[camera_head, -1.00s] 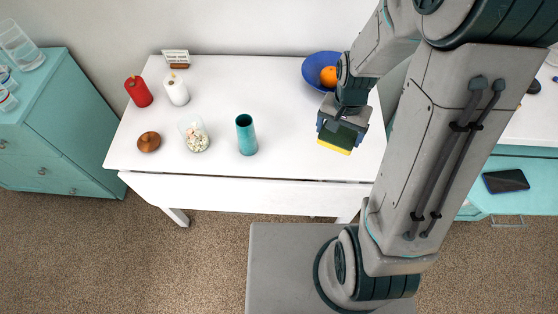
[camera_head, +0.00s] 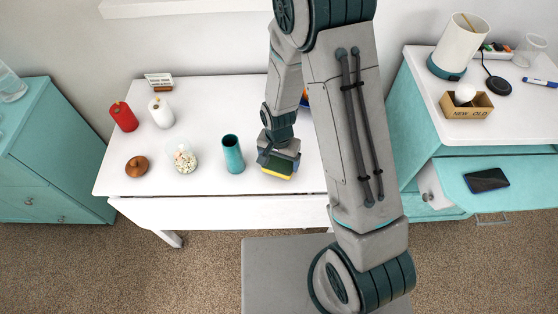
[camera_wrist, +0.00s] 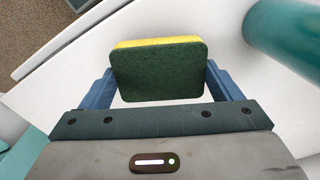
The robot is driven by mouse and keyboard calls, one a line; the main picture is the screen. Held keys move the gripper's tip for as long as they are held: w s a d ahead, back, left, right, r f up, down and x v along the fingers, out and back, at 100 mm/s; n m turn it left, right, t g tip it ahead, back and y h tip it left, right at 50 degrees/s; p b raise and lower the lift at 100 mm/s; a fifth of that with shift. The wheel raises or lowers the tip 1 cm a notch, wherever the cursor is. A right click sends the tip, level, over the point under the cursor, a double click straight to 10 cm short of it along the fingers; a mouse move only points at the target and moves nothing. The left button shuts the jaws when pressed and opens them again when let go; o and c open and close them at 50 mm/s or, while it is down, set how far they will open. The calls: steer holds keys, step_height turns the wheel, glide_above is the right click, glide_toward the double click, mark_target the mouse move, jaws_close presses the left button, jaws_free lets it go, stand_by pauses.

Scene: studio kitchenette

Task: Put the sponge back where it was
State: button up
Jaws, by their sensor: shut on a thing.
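The sponge (camera_head: 277,171) is green with a yellow layer. My gripper (camera_head: 278,160) is shut on it, over the front right part of the white table (camera_head: 220,110). In the wrist view the sponge (camera_wrist: 157,70) sits between the two blue fingers of my gripper (camera_wrist: 160,82), its dark green face toward the camera and its yellow side at the top edge. I cannot tell whether the sponge touches the tabletop. A teal cylinder (camera_head: 232,154) stands just left of the gripper, apart from it.
A glass of light pieces (camera_head: 185,160), a brown wooden object (camera_head: 137,166), red candle (camera_head: 123,117) and white candle (camera_head: 161,113) stand to the left. At right, a drawer with a phone (camera_head: 487,180) stands open.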

mark_target(279, 162)
steer(key=shift+f, duration=0.75)
steer(key=shift+f, duration=0.1)
steer(key=shift+f, duration=0.15)
steer(key=o, duration=0.9)
step_height(279, 162, up, 12)
steer(key=r+b, duration=0.1)
steer(key=s+d+r+n+t, duration=0.1)
steer(key=s+d+r, duration=0.3)
steer(key=r, duration=0.1)
steer(key=s+d+r+n+t, duration=0.1)
steer(key=s+d+r+n, duration=0.1)
steer(key=s+d+r, duration=0.2)
steer(key=s+d+r+n+t, duration=0.1)
steer(key=s+d+r, duration=0.3)
steer(key=r, duration=0.4)
steer(key=shift+s+n, duration=0.4)
steer(key=shift+n, duration=0.1)
